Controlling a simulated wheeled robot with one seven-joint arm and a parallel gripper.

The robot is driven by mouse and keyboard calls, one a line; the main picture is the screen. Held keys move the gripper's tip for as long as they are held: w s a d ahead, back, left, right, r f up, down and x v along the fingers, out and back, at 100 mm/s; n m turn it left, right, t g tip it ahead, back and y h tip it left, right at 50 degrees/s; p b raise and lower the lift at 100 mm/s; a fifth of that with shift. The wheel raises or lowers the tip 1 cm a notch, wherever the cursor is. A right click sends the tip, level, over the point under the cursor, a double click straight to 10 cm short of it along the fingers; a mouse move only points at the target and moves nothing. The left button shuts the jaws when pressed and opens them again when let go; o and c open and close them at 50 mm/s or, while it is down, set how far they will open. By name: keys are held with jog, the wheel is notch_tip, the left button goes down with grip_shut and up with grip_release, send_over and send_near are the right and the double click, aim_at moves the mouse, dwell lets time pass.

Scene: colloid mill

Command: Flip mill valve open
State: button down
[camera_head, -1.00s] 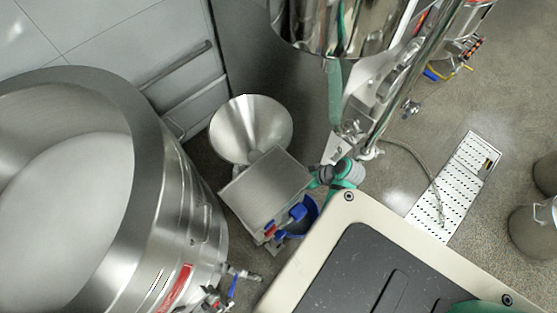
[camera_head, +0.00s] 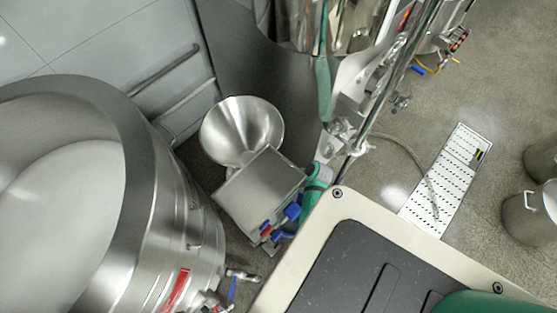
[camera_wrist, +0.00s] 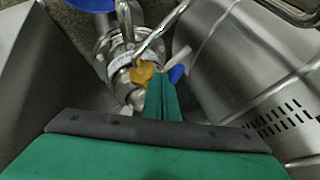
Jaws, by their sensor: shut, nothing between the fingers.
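The colloid mill, a steel box (camera_head: 258,190) with a funnel hopper (camera_head: 241,128), stands left of centre in the head view. Blue and red fittings (camera_head: 291,211) show at its lower right corner. In the wrist view, my gripper (camera_wrist: 162,78) has its two green fingers together and empty. Its tips are close to a small blue handle end (camera_wrist: 177,73) and a yellow part (camera_wrist: 142,73) on steel pipework (camera_wrist: 122,50). I cannot tell whether the tips touch either one.
A large steel tank (camera_head: 150,200) stands left of the mill, with a blue-handled valve (camera_head: 233,286) low on it. A tall steel vessel (camera_head: 345,20) stands behind. A vented steel housing (camera_wrist: 245,75) lies close on the right in the wrist view. Open floor (camera_head: 500,80) is at the right.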

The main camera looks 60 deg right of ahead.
jog(key=shift+w+a, duration=0.1)
dwell(0.3)
jog(key=shift+w+a, duration=0.2)
jog(key=shift+a, duration=0.35)
jog(key=shift+w+a, duration=0.15)
jog(key=shift+a, duration=0.4)
jog(key=a+v, duration=0.1)
jog(key=v, duration=0.8)
jog(key=shift+s+a+r, duration=0.3)
jog(key=shift+s+r, duration=0.05)
jog(key=shift+s, duration=0.15)
jog(key=shift+w, duration=0.15)
